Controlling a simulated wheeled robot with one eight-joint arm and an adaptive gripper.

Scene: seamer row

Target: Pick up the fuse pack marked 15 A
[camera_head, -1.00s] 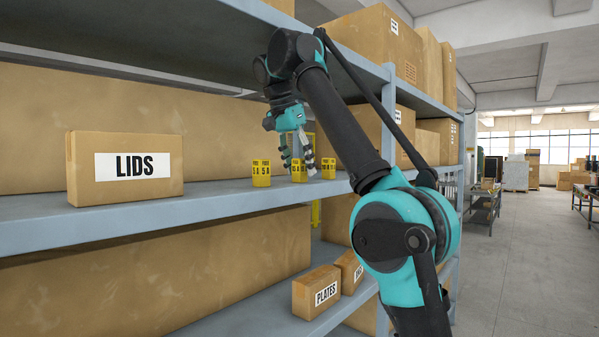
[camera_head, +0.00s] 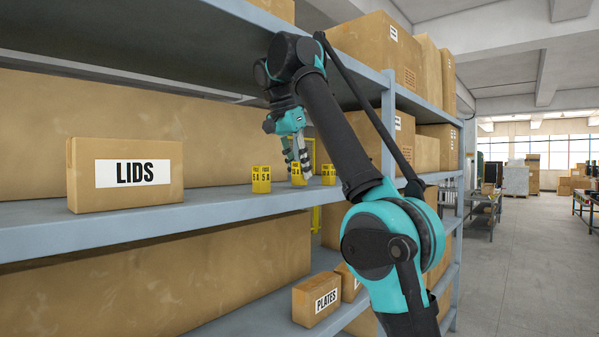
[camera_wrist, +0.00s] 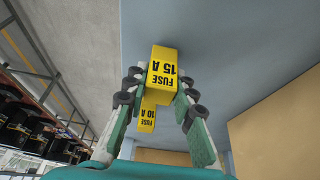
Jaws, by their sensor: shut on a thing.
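The yellow fuse pack marked 15 A (camera_wrist: 164,68) is between the fingertips of my gripper (camera_wrist: 162,82) in the wrist view, with its black lettering upside down. My gripper (camera_head: 299,168) is shut on it, pointing down over the shelf in the head view. There the held pack (camera_head: 298,180) is partly covered by the fingers. I cannot tell whether it touches the shelf. A pack marked 10 A (camera_wrist: 148,116) shows beyond it in the wrist view. A pack marked 5 A (camera_head: 261,180) stands to the left in the head view, and another yellow pack (camera_head: 328,174) to the right.
Large cartons stand behind. Another shelf (camera_head: 240,45) lies above my gripper, and a rack upright (camera_head: 389,120) is to the right. A PLATES box (camera_head: 317,300) is below.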

